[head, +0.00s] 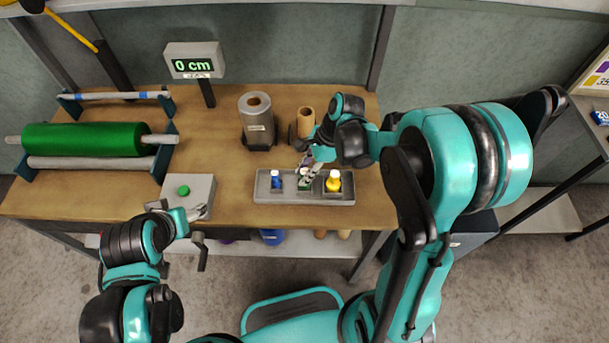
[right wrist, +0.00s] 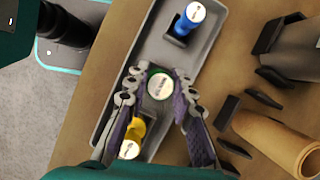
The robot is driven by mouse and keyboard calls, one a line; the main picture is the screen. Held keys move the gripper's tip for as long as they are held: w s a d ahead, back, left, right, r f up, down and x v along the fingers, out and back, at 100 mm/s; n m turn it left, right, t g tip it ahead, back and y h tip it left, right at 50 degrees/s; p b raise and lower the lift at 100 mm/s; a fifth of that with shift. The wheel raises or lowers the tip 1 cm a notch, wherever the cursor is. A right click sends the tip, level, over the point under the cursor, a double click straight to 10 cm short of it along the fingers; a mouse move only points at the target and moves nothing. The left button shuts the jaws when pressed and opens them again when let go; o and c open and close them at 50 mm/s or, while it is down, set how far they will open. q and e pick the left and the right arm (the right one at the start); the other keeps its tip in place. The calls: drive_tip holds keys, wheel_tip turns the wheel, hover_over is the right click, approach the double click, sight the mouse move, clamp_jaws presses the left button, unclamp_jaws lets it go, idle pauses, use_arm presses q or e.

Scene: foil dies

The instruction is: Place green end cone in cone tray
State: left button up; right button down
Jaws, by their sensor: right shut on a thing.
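The grey cone tray (head: 262,190) lies near the front edge of the bench; it also shows in the right wrist view (right wrist: 110,130). My right gripper (head: 306,170) is over the tray's middle, shut on the green end cone (head: 304,185). In the right wrist view the green cone's pale round top (right wrist: 160,86) sits between the fingers (right wrist: 158,92). I cannot tell whether its base touches the tray. A blue cone (head: 275,180) stands in the left place and a yellow cone (head: 333,181) in the right place. My left gripper (head: 192,213) is beside the grey button box; its opening is unclear.
The box (head: 203,190) with a green button (head: 183,190) stands left of the tray. A grey roll (head: 257,122) and a brown roll (head: 306,122) stand behind it. A green roller (head: 85,139) and a display reading 0 cm (head: 194,62) are farther left.

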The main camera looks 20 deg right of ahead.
drive_tip(key=shift+f, duration=0.5)
drive_tip(key=shift+f, duration=0.15)
drive_tip(key=c, duration=1.3)
unclamp_jaws()
